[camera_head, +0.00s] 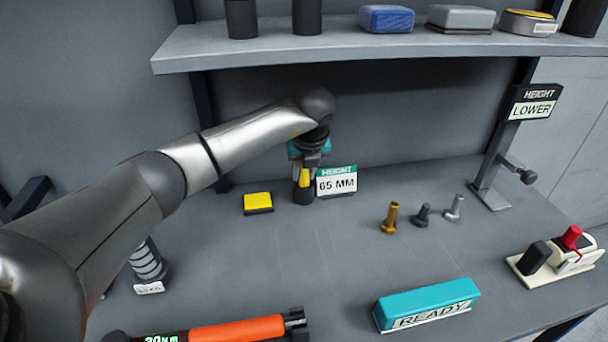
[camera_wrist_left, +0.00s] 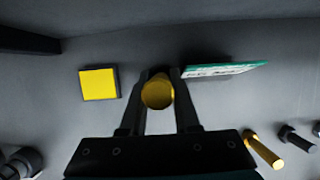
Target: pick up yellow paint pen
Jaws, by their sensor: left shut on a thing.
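The yellow paint pen (camera_head: 304,179) stands upright on the grey bench in the head view, with a dark lower part. My left gripper (camera_head: 304,168) comes down on it from above and is shut on it. In the left wrist view the pen's round yellow end (camera_wrist_left: 157,92) sits between the two fingers of my left gripper (camera_wrist_left: 158,100). The fingers hide part of the pen's sides. I cannot tell whether its bottom touches the bench. My right gripper is not in view.
A "65 MM" height sign (camera_head: 337,181) stands close right of the pen. A yellow-topped block (camera_head: 258,203) lies to the left. Several bolts (camera_head: 422,215) stand to the right. A shelf (camera_head: 350,44) overhangs behind. A teal READY box (camera_head: 426,303) and an orange-handled tool (camera_head: 237,330) lie in front.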

